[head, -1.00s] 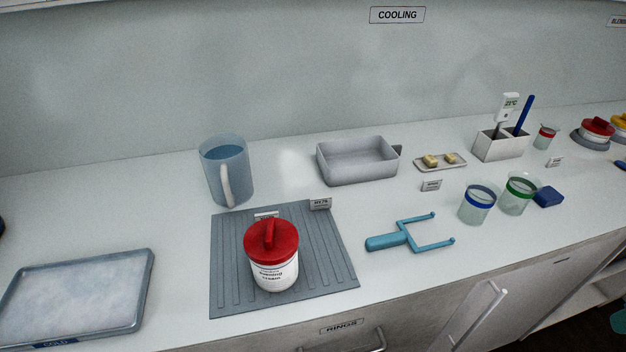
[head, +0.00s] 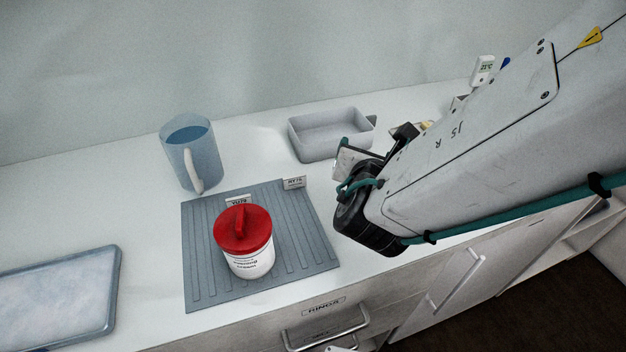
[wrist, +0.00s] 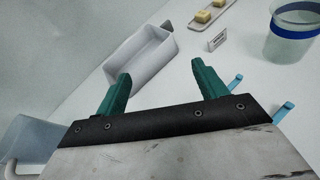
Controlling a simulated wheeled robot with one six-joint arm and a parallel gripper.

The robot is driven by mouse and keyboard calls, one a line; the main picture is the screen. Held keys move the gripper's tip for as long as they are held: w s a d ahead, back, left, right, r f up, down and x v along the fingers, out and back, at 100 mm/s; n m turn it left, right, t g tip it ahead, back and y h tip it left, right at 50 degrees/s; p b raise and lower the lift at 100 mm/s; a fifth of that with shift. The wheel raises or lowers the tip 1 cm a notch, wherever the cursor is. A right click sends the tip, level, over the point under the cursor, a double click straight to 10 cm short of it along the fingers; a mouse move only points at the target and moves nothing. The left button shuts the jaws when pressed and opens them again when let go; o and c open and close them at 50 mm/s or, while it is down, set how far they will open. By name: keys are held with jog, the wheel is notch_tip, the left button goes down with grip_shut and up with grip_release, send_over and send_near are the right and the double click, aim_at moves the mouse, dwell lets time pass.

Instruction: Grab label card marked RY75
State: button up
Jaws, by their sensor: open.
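The label card marked RY75 (head: 294,183) is a small white card standing at the back right corner of the grey ribbed mat (head: 305,250). Its print is small but seems to read RY75. A second card (head: 238,202) stands behind the red-lidded white jar (head: 246,258) and is partly hidden by it. My gripper (head: 340,166) is open and empty, to the right of the RY75 card and in front of the grey pan. In the wrist view its two teal fingers (wrist: 161,82) are apart, with nothing between them. I cannot find the RY75 card in the wrist view.
A blue jug (head: 185,158) stands behind the mat. The grey pan (head: 305,150) is at the back. The wrist view shows another card (wrist: 218,40), butter pieces (wrist: 203,16) and a blue-banded beaker (wrist: 290,42). A metal tray (head: 113,290) lies at left.

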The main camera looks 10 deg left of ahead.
aim_at(295, 180)
jog(key=s+a+f+n+y, duration=0.1)
jog(key=s+a+f+n, duration=0.1)
jog(key=a, duration=0.1)
jog(key=s+a+f+n+g+y, duration=0.1)
jog(key=s+a+f+n+y, duration=0.1)
jog(key=a+n, duration=0.1)
jog(key=s+a+f+n+g+y, duration=0.1)
jog(key=s+a+f+n+y, duration=0.1)
jog(key=a, duration=0.3)
jog(key=shift+s+n, duration=0.15)
jog(key=shift+n, duration=0.15)
jog(key=x, duration=0.6)
jog(key=shift+f, duration=0.4)
jog(key=shift+w+a+f, duration=0.15)
jog(key=shift+w+a, duration=0.05)
jog(key=shift+w, duration=0.25)
jog(key=c, duration=1.1)
